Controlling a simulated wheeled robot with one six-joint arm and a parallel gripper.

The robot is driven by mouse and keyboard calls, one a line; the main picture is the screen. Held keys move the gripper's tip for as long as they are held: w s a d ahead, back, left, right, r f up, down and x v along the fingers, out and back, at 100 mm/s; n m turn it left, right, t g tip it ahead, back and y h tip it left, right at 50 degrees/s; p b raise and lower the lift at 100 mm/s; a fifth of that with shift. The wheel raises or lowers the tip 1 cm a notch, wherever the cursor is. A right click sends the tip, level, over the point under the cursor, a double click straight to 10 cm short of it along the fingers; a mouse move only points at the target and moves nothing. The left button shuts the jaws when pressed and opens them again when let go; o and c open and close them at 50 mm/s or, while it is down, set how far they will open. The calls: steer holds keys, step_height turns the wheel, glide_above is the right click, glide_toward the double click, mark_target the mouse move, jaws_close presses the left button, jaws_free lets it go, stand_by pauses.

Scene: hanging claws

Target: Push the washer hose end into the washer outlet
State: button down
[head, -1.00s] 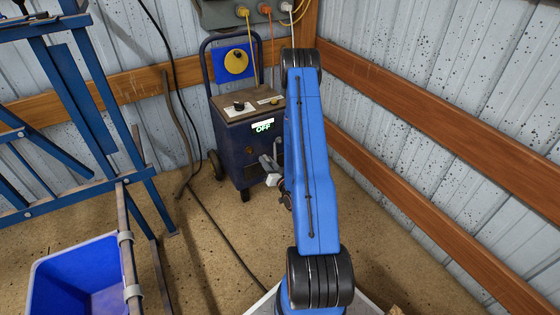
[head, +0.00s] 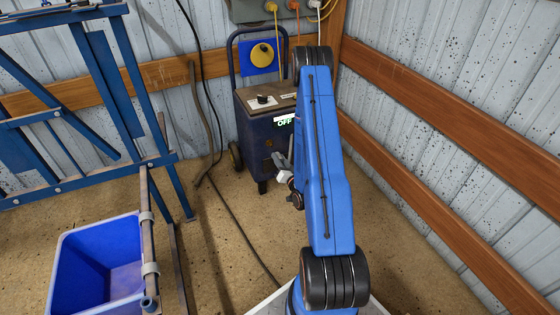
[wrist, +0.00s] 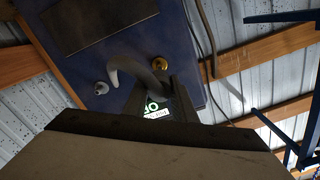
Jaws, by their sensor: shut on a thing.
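The washer (head: 259,125) is a dark blue wheeled machine in the corner, with a lit OFF display. Its face fills much of the wrist view (wrist: 205,70). There a round brass fitting (wrist: 160,64) and a pale metal fitting (wrist: 101,88) show on it; I cannot tell for sure which is the outlet. A grey hose (wrist: 130,66) curves from near the pale fitting towards my gripper. My gripper (head: 280,167) is close in front of the washer's face. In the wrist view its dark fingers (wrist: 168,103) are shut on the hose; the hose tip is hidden.
A blue rack (head: 110,95) and a blue bin (head: 95,265) with a pipe along its side stand at left. A dark cable (head: 235,220) runs over the floor. Wooden rails and metal walls close in the corner at right.

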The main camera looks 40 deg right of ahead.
mark_target(271, 146)
steer(key=shift+x, duration=2.6)
steer(key=shift+x, duration=1.85)
steer(key=c, duration=1.4)
jaws_free()
steer(key=shift+r, duration=0.1)
steer(key=v, duration=1.2)
steer(key=shift+d, duration=0.1)
